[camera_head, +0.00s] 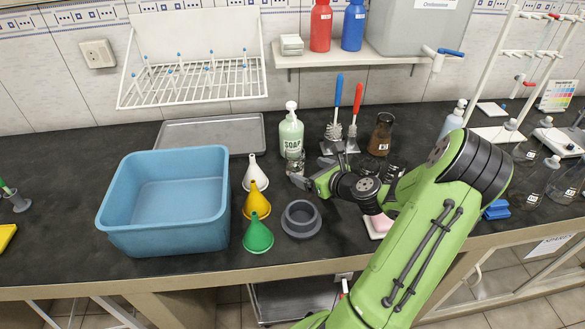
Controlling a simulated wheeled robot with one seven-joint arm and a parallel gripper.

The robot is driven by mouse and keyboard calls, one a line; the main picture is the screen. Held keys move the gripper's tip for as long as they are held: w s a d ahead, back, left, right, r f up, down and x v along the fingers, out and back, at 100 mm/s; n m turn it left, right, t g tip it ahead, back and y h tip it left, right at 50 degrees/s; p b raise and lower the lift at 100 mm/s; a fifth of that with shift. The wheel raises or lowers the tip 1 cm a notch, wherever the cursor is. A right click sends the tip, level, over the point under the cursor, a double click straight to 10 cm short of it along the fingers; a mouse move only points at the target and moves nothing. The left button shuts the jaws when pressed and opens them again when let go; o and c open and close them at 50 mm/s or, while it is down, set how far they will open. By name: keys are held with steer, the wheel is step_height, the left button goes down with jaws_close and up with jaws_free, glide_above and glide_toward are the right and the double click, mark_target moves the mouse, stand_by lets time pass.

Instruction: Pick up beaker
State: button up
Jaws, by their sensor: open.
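A small clear glass beaker (295,164) stands on the dark bench just in front of the green soap bottle (291,132). My gripper (303,179) reaches in from the right at bench height, with its fingertips close to the beaker's lower right side. The fingers are small in view and partly overlap the beaker, so I cannot tell whether they touch it or lie around it. My gripper is open. My green arm hides part of the bench to the right.
A blue basin (165,239) and white, yellow and green funnels (257,237) stand left of my gripper. A grey ring-shaped holder (301,219) lies in front. Two brushes (353,122) and a brown bottle (381,135) stand behind. A grey tray (209,133) lies at the back.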

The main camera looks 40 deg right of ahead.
mark_target(301, 166)
steer(key=b+x, duration=0.2)
steer(key=x, duration=0.6)
steer(key=shift+d+f, duration=0.1)
steer(key=shift+d, duration=0.05)
steer(key=shift+s, duration=0.1)
steer(key=shift+c, duration=0.6)
steer(key=c, duration=1.1)
